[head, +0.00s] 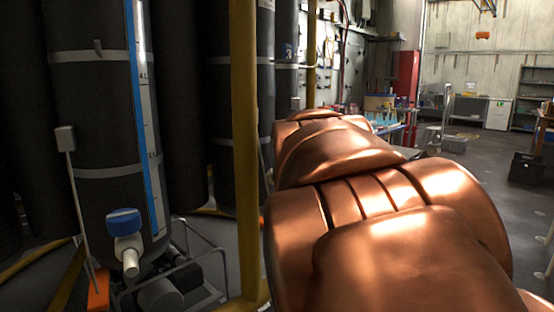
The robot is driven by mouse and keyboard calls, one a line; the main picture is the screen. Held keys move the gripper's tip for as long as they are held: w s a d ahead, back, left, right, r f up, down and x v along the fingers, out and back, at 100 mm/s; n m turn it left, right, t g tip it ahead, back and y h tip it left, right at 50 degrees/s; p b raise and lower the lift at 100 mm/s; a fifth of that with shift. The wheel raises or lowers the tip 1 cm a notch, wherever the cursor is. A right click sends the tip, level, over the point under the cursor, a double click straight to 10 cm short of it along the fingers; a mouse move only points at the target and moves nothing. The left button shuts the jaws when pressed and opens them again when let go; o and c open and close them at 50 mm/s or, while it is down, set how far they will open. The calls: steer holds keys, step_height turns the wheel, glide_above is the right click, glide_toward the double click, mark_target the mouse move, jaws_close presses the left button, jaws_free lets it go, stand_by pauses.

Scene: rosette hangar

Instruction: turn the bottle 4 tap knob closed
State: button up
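A tap with a blue knob (124,221) and a white body and spout (130,256) sits low on the front of a dark cylindrical bottle (90,115) at the left in the head view. The spout points down and toward me. My gripper is not in view.
A yellow upright post (244,140) stands between the tap and my arm. A metal frame (195,270) and an orange block (98,287) are low near the tap. More dark cylinders stand behind. Open floor (480,190) lies at the right, with a black crate (527,168).

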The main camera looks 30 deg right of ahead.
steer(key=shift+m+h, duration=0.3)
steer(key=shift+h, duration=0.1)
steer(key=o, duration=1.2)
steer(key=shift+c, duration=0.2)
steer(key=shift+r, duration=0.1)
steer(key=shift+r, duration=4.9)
